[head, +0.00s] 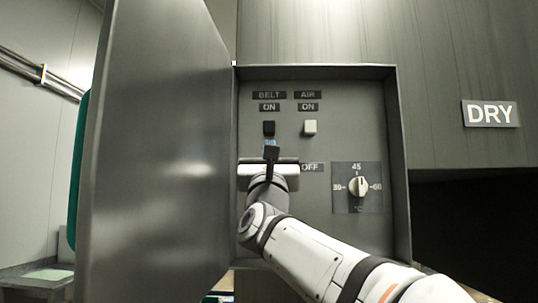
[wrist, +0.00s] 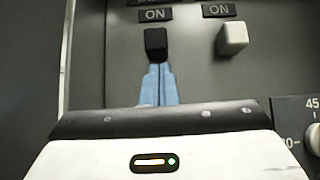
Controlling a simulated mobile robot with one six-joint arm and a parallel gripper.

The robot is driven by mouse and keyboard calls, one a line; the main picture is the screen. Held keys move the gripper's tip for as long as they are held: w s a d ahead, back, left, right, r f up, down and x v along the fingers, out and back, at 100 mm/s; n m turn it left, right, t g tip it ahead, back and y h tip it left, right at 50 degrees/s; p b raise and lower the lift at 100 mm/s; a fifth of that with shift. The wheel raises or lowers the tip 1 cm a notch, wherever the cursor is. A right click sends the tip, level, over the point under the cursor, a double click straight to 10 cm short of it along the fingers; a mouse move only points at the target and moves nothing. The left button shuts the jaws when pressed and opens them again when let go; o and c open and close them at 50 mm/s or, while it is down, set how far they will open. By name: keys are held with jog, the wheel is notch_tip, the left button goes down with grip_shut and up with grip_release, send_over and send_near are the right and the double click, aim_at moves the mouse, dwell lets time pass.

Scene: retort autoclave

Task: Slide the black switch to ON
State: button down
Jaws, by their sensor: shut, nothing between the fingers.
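The black switch (head: 268,128) is on the panel under the BELT label, at the upper end just below its ON label. It also shows in the wrist view (wrist: 155,41) at the top, left of the middle. My gripper (head: 271,143) has blue fingertips, which are together and empty in the wrist view (wrist: 158,70). The tips are right at the lower edge of the black switch; I cannot tell whether they touch it. My wrist hides the lower part of the switch's track and its OFF label.
A white switch (head: 310,127) under AIR is close on the right, also near its ON label. A round dial (head: 358,186) is lower right. The panel is recessed in a box, with an open metal door (head: 150,150) on the left.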

jog(key=w+f+b+v, duration=0.1)
jog(key=b+v, duration=0.6)
jog(key=v, duration=0.4)
jog(key=shift+f, duration=0.6)
jog(key=shift+w+a, duration=0.15)
